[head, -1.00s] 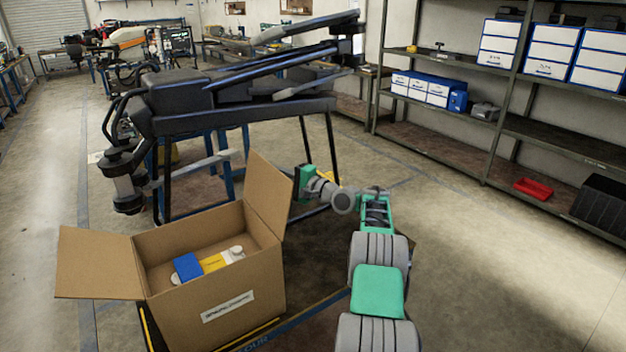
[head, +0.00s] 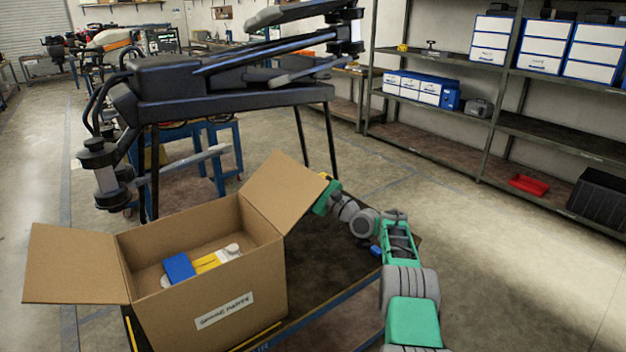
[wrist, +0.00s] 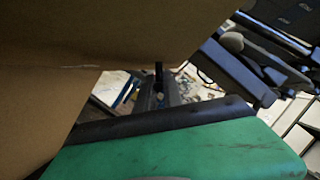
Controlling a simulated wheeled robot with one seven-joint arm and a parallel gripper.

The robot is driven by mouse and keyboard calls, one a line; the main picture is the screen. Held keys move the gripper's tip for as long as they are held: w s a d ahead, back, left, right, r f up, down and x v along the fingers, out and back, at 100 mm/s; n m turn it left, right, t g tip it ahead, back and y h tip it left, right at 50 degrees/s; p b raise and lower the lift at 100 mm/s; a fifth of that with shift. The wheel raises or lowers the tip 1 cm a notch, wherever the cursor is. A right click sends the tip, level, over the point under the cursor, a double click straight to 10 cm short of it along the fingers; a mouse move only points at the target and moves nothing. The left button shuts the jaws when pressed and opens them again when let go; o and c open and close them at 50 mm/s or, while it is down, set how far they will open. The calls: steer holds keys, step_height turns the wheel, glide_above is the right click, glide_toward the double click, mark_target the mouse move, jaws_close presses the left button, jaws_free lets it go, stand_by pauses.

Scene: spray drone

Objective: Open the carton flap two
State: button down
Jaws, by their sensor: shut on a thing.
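The open cardboard carton (head: 215,318) stands on a dark, blue-edged platform, with a "SPARE PARTS" label on its front. Its left flap (head: 75,265) is folded outward. Its right flap (head: 285,192) leans up and outward to the right. My gripper (head: 326,184) is at the outer right corner of that flap and is shut on it. The fingertips are mostly hidden behind the cardboard. In the wrist view, the flap's brown cardboard (wrist: 90,45) fills the upper left, close to the camera.
A blue and yellow item (head: 185,267) and white pieces lie inside the carton. A large folded black drone (head: 200,92) on a stand is behind it. Metal shelves (head: 480,110) with white and blue boxes line the right wall. Floor is clear at right.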

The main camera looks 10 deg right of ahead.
steer(key=shift+a+f, duration=0.1)
steer(key=shift+f, duration=0.1)
steer(key=c, duration=1.5)
jaws_free()
steer(key=shift+o, duration=0.2)
steer(key=b+v, duration=0.1)
steer(key=v, duration=0.7)
